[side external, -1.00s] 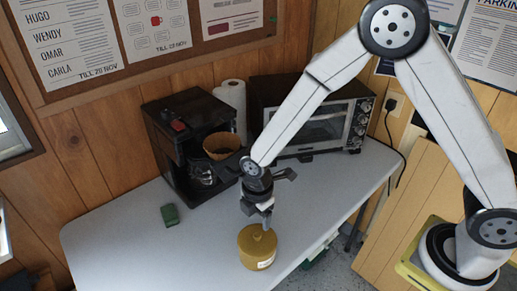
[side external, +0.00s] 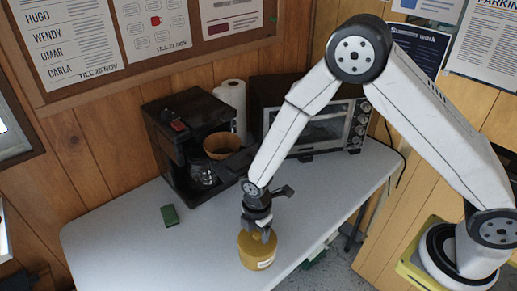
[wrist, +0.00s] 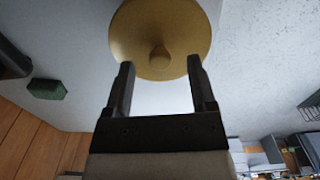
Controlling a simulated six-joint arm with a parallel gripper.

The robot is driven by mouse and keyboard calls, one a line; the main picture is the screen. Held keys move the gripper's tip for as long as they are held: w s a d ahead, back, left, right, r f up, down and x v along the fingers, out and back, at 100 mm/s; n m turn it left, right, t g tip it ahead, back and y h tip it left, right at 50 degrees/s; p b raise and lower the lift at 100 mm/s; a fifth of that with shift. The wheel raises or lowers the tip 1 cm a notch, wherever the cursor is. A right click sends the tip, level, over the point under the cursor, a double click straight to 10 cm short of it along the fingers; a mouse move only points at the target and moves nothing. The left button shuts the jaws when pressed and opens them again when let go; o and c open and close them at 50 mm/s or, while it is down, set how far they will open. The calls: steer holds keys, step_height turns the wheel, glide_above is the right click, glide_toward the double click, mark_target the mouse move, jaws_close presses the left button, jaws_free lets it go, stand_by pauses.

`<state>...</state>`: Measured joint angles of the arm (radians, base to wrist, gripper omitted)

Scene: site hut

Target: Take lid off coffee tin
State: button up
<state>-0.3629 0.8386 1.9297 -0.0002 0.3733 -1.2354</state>
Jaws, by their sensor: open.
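The coffee tin (side external: 257,261) is a round mustard-yellow tin with a pale label, standing upright near the front edge of the table. Its lid (wrist: 140,30) is on top, with a small round knob (wrist: 159,57) in the middle, seen in the wrist view. My gripper (side external: 262,233) is right above the tin, pointing down. In the wrist view my gripper (wrist: 160,75) has its two fingers apart, one on each side of the knob with a gap between. I cannot tell whether the fingertips touch the lid. In the side view the gripper partly hides the lid.
A black coffee maker (side external: 170,140) with a brown filter basket, a paper towel roll (side external: 232,100) and a toaster oven (side external: 325,125) stand at the back of the table (side external: 120,240). A green block (side external: 170,215) lies to the left. The table's left front is clear.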

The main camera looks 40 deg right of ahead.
steer(key=shift+f, duration=0.6)
jaws_close()
